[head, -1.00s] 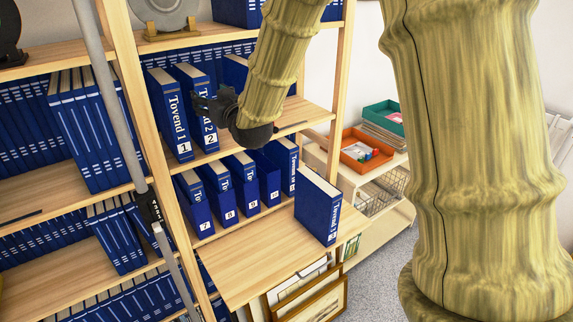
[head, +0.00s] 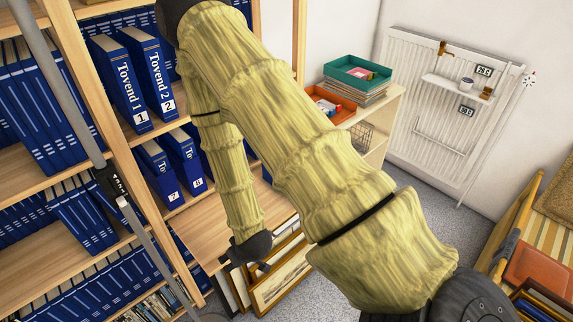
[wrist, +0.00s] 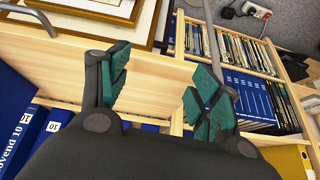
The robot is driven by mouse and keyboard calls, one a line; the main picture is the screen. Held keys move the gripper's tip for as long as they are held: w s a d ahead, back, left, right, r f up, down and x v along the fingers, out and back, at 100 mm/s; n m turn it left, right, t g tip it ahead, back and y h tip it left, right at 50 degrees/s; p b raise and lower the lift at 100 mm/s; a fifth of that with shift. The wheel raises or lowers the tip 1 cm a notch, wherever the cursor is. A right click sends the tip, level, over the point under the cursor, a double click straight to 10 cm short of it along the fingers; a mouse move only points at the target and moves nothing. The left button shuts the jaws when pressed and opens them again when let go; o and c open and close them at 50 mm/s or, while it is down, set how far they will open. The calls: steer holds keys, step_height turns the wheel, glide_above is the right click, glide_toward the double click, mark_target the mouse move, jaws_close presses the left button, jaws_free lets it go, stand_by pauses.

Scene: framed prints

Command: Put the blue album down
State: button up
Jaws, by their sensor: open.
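Blue albums stand on the wooden shelves at left in the head view, among them Tovend 1 (head: 118,85) and Tovend 2 (head: 150,72), with albums 7 (head: 156,172) and 8 (head: 183,160) below. My gripper (head: 255,262) hangs low by the front of the pull-out board (head: 205,238), partly hidden by its own wrist. In the wrist view my gripper (wrist: 157,78) has its green-padded fingers spread, with nothing between them. A blue album marked 10 (wrist: 12,115) shows at that view's left edge. The album that stood on the board is hidden behind my arm in the head view.
Framed prints (head: 280,275) lean below the board, close to my gripper. A low cabinet with an orange tray (head: 330,105) and a green tray (head: 358,73) stands behind. A radiator (head: 450,110) is on the wall.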

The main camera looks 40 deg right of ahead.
steer(key=s+f+g, duration=0.2)
steer(key=s+f, duration=0.2)
steer(key=s, duration=0.7)
steer(key=s+f+g, duration=0.3)
steer(key=s+f, duration=0.2)
steer(key=s, duration=0.7)
steer(key=shift+a+f+g, duration=0.25)
steer(key=shift+a+g, duration=0.05)
steer(key=shift+s+d, duration=0.1)
